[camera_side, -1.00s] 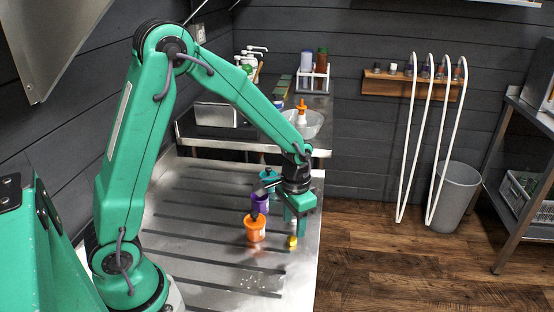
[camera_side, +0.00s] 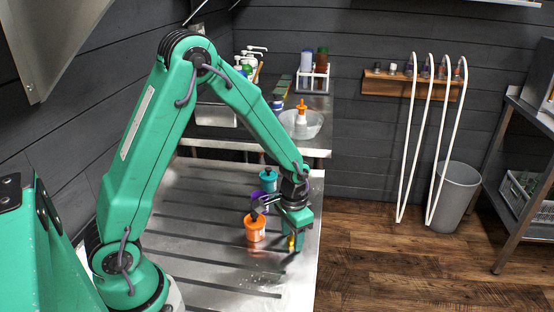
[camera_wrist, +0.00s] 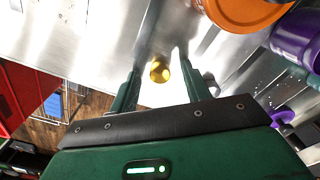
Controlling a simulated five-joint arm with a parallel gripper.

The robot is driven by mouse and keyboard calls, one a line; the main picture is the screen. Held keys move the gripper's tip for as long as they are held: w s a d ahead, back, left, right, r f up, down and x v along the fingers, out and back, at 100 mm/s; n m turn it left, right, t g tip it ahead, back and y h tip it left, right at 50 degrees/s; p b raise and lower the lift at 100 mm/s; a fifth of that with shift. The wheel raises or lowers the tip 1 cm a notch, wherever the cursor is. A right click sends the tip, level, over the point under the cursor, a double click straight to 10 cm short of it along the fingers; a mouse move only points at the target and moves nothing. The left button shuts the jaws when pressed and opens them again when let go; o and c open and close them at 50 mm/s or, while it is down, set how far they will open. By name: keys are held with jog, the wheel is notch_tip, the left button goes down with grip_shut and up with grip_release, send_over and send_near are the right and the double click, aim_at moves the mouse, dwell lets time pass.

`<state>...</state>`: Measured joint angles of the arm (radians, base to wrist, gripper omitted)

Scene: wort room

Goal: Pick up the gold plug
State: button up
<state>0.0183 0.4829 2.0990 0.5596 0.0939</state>
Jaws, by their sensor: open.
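The small gold plug (camera_wrist: 160,70) stands on the metal worktop. In the wrist view it sits between the tips of my two green fingers, with a gap on each side. My gripper (camera_wrist: 158,80) is open and nothing is held. In the side view my gripper (camera_side: 292,240) is low over the worktop's right part, and the plug (camera_side: 291,243) shows only in part behind a finger.
An orange cup (camera_side: 255,230) stands close left of my gripper, with a purple cup (camera_side: 258,204) and a teal cup (camera_side: 268,181) behind it. The worktop's right edge is near. The ribbed worktop (camera_side: 205,225) is clear to the left.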

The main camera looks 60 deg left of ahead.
aim_at(293, 241)
jog(key=shift+c, duration=0.5)
grip_shut()
jog(key=shift+r, duration=0.1)
jog(key=shift+r, duration=0.75)
jog(key=r, duration=0.2)
jog(key=d+r, duration=0.1)
jog(key=shift+s, duration=0.25)
jog(key=s+d+r, duration=0.5)
jog(key=d+r, duration=0.1)
jog(key=d, duration=0.3)
jog(key=shift+s+r, duration=0.15)
jog(key=shift+s, duration=0.2)
jog(key=shift+a, duration=0.1)
